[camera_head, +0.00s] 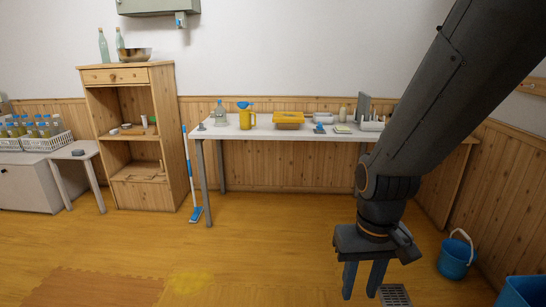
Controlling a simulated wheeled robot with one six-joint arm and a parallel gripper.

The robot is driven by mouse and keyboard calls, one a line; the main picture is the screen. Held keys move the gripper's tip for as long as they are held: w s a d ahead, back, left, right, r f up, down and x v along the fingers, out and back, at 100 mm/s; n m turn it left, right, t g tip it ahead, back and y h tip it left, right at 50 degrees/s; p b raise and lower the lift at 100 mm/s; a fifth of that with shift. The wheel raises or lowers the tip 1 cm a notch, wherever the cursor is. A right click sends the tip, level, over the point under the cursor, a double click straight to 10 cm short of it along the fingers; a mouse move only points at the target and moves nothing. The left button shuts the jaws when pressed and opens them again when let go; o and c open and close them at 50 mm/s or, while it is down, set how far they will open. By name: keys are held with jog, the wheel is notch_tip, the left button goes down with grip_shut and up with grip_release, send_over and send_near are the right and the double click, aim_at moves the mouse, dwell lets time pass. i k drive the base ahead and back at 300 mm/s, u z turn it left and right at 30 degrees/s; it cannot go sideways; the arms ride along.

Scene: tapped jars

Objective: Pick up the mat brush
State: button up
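No object is clearly recognisable as the mat brush. A long-handled blue and white tool (195,214) leans beside the wooden cabinet, its blue head on the floor; I cannot tell if it is a brush or a mop. A small blue item (319,129) lies on the white table, too small to identify. My gripper (362,285) is at the lower right, pointing down above the floor. Its two fingers are apart with nothing between them.
The white table (265,133) holds a yellow jug (246,118), an orange tub (289,120) and other items. A brown mat (90,288) and yellow patch (190,282) lie on the floor. A blue bucket (455,262) and floor grate (395,296) are at right. The middle floor is free.

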aim_at(319, 129)
jog(key=i, duration=4.15)
jog(key=z, duration=0.25)
